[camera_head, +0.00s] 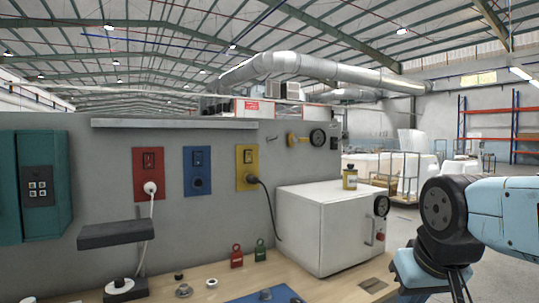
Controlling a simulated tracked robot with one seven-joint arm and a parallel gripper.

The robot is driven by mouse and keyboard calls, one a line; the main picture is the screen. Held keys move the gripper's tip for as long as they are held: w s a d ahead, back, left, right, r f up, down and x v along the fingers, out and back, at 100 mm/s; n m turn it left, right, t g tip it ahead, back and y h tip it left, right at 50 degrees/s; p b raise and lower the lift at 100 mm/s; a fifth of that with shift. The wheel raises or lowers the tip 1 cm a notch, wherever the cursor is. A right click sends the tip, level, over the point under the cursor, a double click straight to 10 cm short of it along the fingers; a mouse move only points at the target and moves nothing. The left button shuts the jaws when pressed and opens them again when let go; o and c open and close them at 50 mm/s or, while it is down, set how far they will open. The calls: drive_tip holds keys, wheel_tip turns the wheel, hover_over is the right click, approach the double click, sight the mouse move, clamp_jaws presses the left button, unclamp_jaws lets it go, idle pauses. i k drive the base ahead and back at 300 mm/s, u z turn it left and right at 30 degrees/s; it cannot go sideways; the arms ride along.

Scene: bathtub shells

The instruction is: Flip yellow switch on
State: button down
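The yellow switch plate (247,168) is mounted upright on the grey wall panel, right of the blue plate. A small dark switch sits in its upper half; its position is too small to tell. A black plug is in the lower half, and its cable runs right and down behind the white box. My blue and black arm enters from the right edge, well apart from the switch. My gripper does not show in this view.
A red plate (148,174) with a white plug and a blue plate (197,172) hang left of the yellow one. A grey shelf (175,124) overhangs the plates.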

sight(248, 154)
drive_tip(key=u, duration=0.15)
drive_tip(key=i, duration=0.9)
drive_tip(key=u, duration=0.45)
